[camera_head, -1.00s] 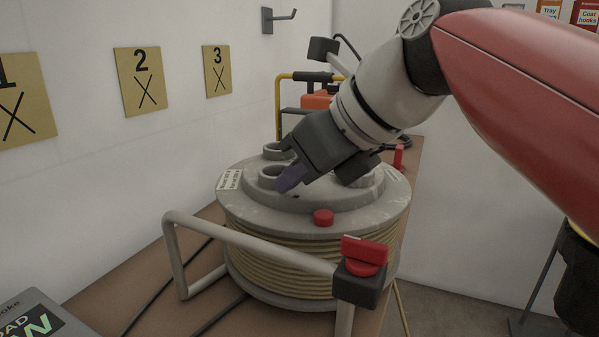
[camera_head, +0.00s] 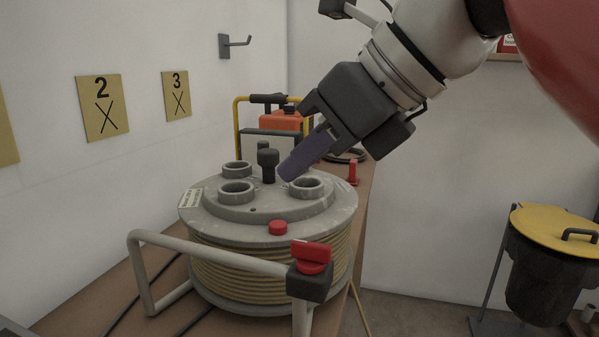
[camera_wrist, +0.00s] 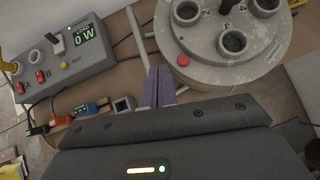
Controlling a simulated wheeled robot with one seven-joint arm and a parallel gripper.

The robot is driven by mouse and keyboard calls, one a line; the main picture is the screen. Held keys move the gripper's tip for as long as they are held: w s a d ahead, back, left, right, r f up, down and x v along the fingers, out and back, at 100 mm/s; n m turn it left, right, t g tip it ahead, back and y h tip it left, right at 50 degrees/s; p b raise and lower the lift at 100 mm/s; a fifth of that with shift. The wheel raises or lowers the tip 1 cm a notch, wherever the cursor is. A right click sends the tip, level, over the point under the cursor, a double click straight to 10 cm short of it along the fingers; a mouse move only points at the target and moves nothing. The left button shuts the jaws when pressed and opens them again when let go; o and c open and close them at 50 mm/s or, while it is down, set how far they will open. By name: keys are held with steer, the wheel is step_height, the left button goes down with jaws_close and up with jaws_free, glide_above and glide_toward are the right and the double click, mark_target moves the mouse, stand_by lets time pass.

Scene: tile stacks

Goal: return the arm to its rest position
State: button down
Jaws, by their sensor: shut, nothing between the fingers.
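My gripper (camera_head: 291,171) is shut with nothing between its purple fingers. In the head view it hangs in the air above the right part of the grey cable reel (camera_head: 275,204), tilted down to the left. I cannot tell the exact gap to the reel top. In the wrist view the shut fingers (camera_wrist: 158,87) point toward the bench beside the reel (camera_wrist: 206,58). My arm reaches in from the upper right of the head view.
A tube frame (camera_head: 220,241) with a red switch (camera_head: 312,251) stands in front of the reel. An orange machine (camera_head: 281,120) is behind it. A yellow-lidded bin (camera_head: 556,228) stands right. A control box (camera_wrist: 62,60) lies on the bench. A hook (camera_head: 226,45) is on the wall.

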steer(key=s+d+f+n+h, duration=0.1)
steer(key=d+f+n+h, duration=0.1)
steer(key=d+f+n, duration=0.4)
steer(key=d+f+n+t+h, duration=0.1)
steer(key=d+f+n+h, duration=0.2)
steer(key=f, duration=1.3)
steer(key=s+d+f+n+t+h, duration=0.1)
steer(key=d+f+n+h, duration=0.2)
steer(key=d+f+n, duration=0.6)
step_height(320, 180, down, 3)
steer(key=n, duration=0.4)
steer(key=shift+s+d+n, duration=0.2)
steer(key=shift+s+n, duration=0.1)
steer(key=shift+s, duration=0.05)
